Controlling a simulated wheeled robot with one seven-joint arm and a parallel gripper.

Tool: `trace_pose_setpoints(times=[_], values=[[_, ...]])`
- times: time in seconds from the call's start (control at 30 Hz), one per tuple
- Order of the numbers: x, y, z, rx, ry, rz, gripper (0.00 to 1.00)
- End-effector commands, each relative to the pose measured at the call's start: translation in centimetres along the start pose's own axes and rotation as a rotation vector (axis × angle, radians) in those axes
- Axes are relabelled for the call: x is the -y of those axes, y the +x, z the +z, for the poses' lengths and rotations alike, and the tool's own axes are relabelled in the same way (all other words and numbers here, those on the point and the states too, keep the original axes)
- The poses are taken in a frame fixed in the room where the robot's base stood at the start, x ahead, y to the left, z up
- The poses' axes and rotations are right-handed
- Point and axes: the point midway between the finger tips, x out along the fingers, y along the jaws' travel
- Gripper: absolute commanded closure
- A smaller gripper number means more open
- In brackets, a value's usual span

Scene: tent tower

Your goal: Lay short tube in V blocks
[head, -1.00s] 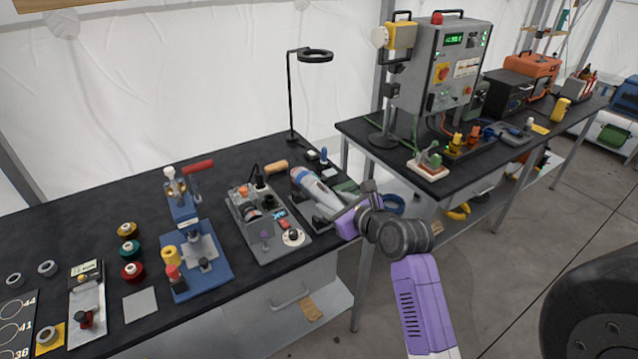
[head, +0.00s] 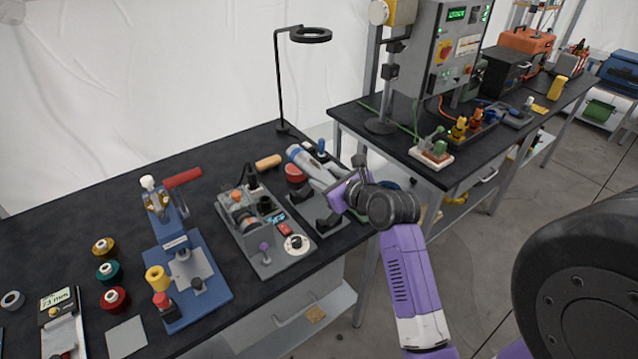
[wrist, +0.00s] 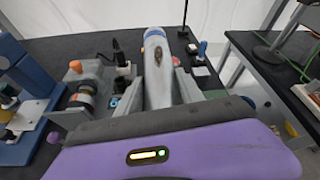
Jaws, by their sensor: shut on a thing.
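The short tube is light grey with a blue band near its far end (head: 302,157). It slants over the back right of the near bench. In the wrist view the tube (wrist: 156,62) points away from me, with a dark mark on top. My gripper (head: 328,188) is shut on the tube's near part, with a finger on each side in the wrist view (wrist: 160,97). Dark grey blocks on a grey base, which look like the V blocks (head: 322,224), stand below and in front of the tube. My gripper partly hides them. I cannot tell whether the tube touches them.
A grey fixture with knobs (head: 262,232) stands close to the left of the blocks. A blue press (head: 182,275) is further left. A red round thing (head: 295,173) and a wooden handle (head: 268,162) lie behind. A lamp stand (head: 280,85) rises at the back edge.

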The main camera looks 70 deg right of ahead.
Motion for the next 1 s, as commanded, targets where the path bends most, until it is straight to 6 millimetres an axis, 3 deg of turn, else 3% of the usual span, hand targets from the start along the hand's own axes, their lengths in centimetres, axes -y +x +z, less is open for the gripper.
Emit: trace_pose_setpoints(times=[0.2, 0.87, 1.0], values=[[-0.4, 0.8, -1.9, 0.004, 0.0, -0.002, 1.0], [-0.4, 0.5, -1.8, 0.003, 0.0, 0.0, 1.0], [-0.7, 1.1, -3.0, 0.004, 0.0, -0.001, 1.0]])
